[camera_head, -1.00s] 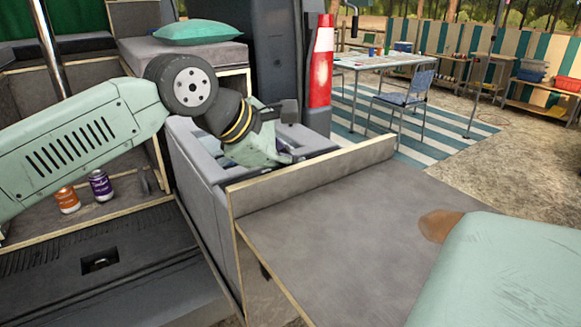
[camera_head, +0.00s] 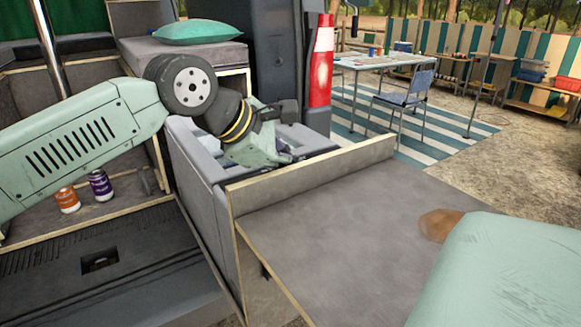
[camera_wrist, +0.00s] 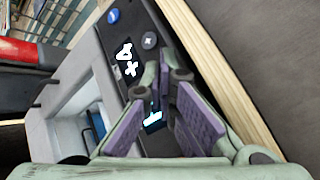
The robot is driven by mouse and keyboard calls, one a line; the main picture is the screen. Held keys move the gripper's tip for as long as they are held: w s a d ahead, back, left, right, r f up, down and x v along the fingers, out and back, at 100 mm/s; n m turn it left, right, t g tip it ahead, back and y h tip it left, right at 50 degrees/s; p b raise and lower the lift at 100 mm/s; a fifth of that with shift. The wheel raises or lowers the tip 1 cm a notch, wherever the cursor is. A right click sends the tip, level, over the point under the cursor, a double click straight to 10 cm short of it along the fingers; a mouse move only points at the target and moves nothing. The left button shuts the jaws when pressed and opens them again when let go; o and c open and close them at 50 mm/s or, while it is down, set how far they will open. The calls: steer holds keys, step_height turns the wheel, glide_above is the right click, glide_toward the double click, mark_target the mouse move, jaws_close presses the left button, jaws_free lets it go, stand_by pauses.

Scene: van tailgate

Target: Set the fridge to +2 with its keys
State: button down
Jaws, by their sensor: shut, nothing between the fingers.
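The fridge (camera_head: 185,150) is a grey box with an open top behind the wooden-edged board in the head view. In the wrist view its grey rim (camera_wrist: 75,75) borders a dark key panel (camera_wrist: 105,50). The lit display (camera_wrist: 127,60) is turned sideways and seems to read +4. A round grey key (camera_wrist: 149,41) and a round blue key (camera_wrist: 113,16) lie above it. My gripper (camera_wrist: 164,72) is shut and empty, its fingertips over the panel beside the display. The fingers hide part of the panel; I cannot tell whether they touch it. In the head view my gripper (camera_head: 288,157) is low at the fridge.
A wooden-edged upright board (camera_head: 310,175) stands close in front of the fridge, with a flat grey board (camera_head: 340,240) before it. Two cans (camera_head: 101,185) sit on the left shelf.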

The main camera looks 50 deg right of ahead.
steer(key=shift+f+b, duration=0.3)
steer(key=shift+f, duration=0.05)
steer(key=shift+s+a+f+b, duration=0.1)
steer(key=shift+s+f+b, duration=0.05)
steer(key=shift+f+b, duration=0.6)
stand_by(0.9)
steer(key=shift+r+p, duration=0.65)
steer(key=shift+r, duration=0.1)
steer(key=shift+r+p, duration=1.85)
steer(key=shift+r, duration=0.85)
steer(key=shift+f, duration=0.1)
